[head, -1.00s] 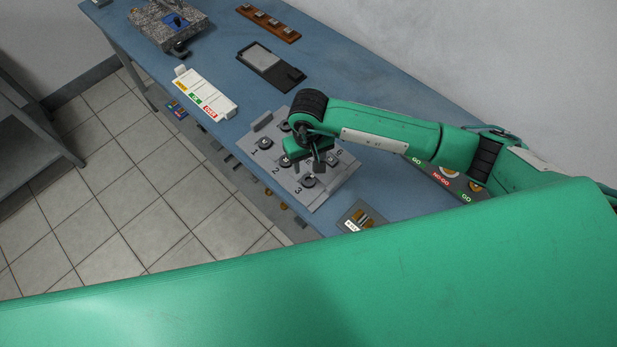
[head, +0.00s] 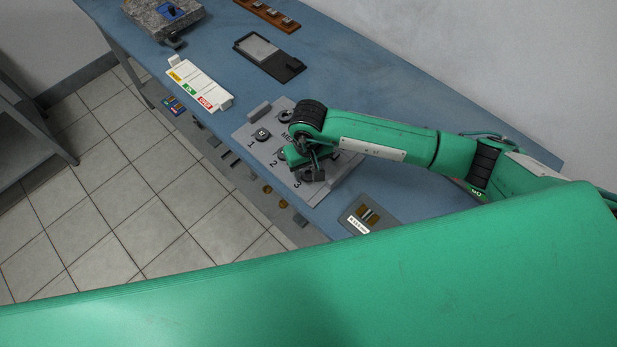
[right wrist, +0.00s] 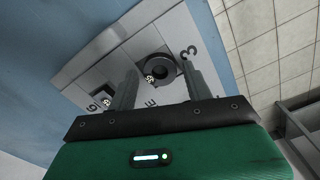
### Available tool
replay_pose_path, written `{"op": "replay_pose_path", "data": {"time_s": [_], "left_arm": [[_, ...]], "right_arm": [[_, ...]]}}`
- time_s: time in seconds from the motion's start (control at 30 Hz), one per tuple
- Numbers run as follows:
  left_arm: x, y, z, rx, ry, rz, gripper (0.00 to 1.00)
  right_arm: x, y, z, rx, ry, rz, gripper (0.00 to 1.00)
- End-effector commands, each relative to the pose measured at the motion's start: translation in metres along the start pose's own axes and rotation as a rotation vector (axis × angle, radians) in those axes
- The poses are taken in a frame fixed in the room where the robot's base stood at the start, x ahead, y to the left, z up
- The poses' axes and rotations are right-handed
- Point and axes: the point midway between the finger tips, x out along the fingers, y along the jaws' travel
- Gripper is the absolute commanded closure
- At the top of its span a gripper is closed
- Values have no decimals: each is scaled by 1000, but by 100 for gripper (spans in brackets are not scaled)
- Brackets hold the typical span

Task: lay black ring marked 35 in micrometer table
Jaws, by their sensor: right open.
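A black ring (right wrist: 160,68) sits on the grey numbered plate (head: 247,127), beside the number 3. It carries a small pale label that I cannot read for certain. In the right wrist view it lies just beyond and between the fingertips of my open right gripper (right wrist: 160,75). In the head view my right gripper (head: 312,174) is over the plate's near end and hides that ring. A speckled granite block (head: 150,18) with a blue patch stands at the far left end of the table; it may be the micrometer table. My left gripper is not seen.
Other black rings, one at number 1 (head: 262,134), sit on the plate. A white tray with coloured labels (head: 200,84), a black case (head: 268,57) and a brown rack (head: 266,15) lie farther along the blue table. A small labelled dark plate (head: 385,227) is nearer.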

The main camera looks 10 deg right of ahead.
Motion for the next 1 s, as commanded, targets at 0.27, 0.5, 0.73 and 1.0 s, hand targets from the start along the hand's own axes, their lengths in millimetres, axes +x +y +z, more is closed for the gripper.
{"op": "replay_pose_path", "data": {"time_s": [0.27,0.5,0.73,1.0], "left_arm": [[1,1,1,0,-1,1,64],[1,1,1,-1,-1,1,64],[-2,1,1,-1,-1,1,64],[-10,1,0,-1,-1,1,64]], "right_arm": [[1,0,0,0,0,0,49],[0,0,0,0,0,0,83],[-7,0,0,0,1,0,83],[-28,0,0,-1,0,1,83]]}}
